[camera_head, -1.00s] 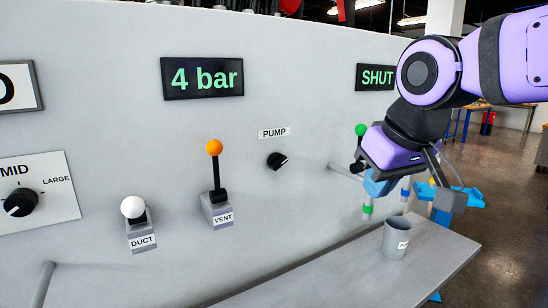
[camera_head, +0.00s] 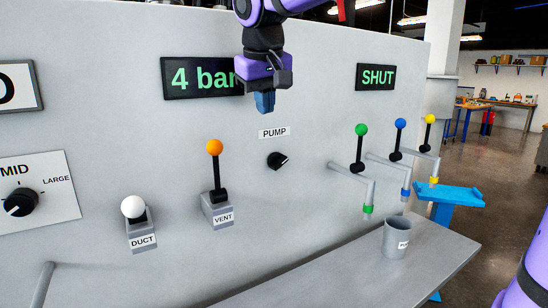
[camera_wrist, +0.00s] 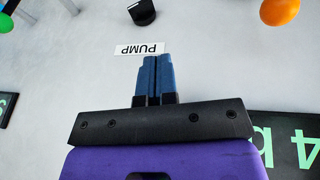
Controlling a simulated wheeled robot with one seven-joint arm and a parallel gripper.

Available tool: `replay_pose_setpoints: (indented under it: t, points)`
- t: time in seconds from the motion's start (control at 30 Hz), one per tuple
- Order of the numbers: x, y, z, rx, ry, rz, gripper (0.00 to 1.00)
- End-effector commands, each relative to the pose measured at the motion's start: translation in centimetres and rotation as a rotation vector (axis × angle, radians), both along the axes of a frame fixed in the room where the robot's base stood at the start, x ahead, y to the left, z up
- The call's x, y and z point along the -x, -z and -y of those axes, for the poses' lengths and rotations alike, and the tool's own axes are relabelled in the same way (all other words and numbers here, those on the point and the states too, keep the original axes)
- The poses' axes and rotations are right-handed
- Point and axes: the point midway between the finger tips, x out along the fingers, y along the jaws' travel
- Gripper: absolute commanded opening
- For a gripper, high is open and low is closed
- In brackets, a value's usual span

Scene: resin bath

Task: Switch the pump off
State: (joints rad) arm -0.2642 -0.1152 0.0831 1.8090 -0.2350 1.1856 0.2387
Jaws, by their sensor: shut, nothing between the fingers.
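The pump switch is a black rotary knob (camera_head: 278,161) with a pale pointer mark, on the grey wall panel under a white PUMP label (camera_head: 274,133). My gripper (camera_head: 264,103) is in front of the panel, above the label and the knob, with its blue fingers pointing down. The fingers are shut and hold nothing. In the wrist view the knob (camera_wrist: 142,12) is at the top, beyond the upside-down label (camera_wrist: 139,49), and my shut fingertips (camera_wrist: 154,58) reach near the label. They are apart from the knob.
An orange-topped VENT lever (camera_head: 215,148) and a white-topped DUCT lever (camera_head: 133,207) stand left of the knob. Green (camera_head: 361,130), blue (camera_head: 400,124) and yellow (camera_head: 430,119) tap levers are to the right. A grey cup (camera_head: 397,237) stands on the shelf. My gripper partly covers the "4 bar" display (camera_head: 190,78).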

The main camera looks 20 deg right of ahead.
Motion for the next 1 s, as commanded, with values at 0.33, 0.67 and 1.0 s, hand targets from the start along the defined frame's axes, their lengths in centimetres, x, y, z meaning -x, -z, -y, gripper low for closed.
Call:
replay_pose_setpoints:
  t: [0.33,0.67,1.0]
  points:
    - [-0.2,0.8,0.2,0.000,0.001,-0.002,0.00]
    - [-1.9,6.0,0.8,0.001,0.001,-0.004,0.00]
    - [-3.3,11.2,2.3,0.000,0.002,-0.002,0.00]
